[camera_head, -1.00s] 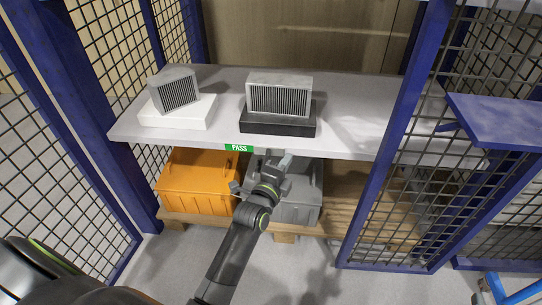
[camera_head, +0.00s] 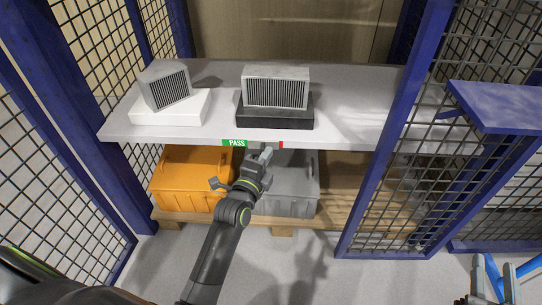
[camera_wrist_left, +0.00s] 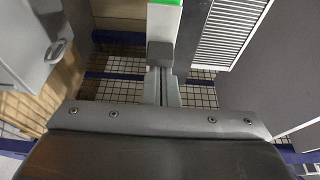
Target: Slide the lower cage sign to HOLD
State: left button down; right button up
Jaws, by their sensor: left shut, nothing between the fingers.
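The lower cage sign (camera_head: 235,143) is on the front edge of the grey shelf (camera_head: 340,140). It shows green with the word PASS at its left, and a narrow red bit shows further right. That gripper is shut and empty, at the shelf's front edge just right of the green part. In the left wrist view the shut fingers (camera_wrist_left: 161,88) point at a dark grey block (camera_wrist_left: 160,53) on a white strip with a green end. I cannot tell whether they touch it.
On the shelf, one grey finned block (camera_head: 165,87) sits on a white base and another (camera_head: 276,88) on a black base. Below are an orange bin (camera_head: 185,180) and a grey bin (camera_head: 300,185) on a pallet. Blue posts (camera_head: 395,140) and mesh flank the shelf.

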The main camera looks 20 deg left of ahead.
pick_arm(q)
jog(key=a, duration=0.2)
jog(key=s+a, duration=0.1)
jog(key=a, duration=0.2)
jog(key=s+a, duration=0.1)
jog(key=a, duration=0.1)
jog(key=shift+a, duration=0.15)
pick_arm(e)
jog(key=shift+d+r, duration=0.1)
jog(key=shift+r, duration=0.2)
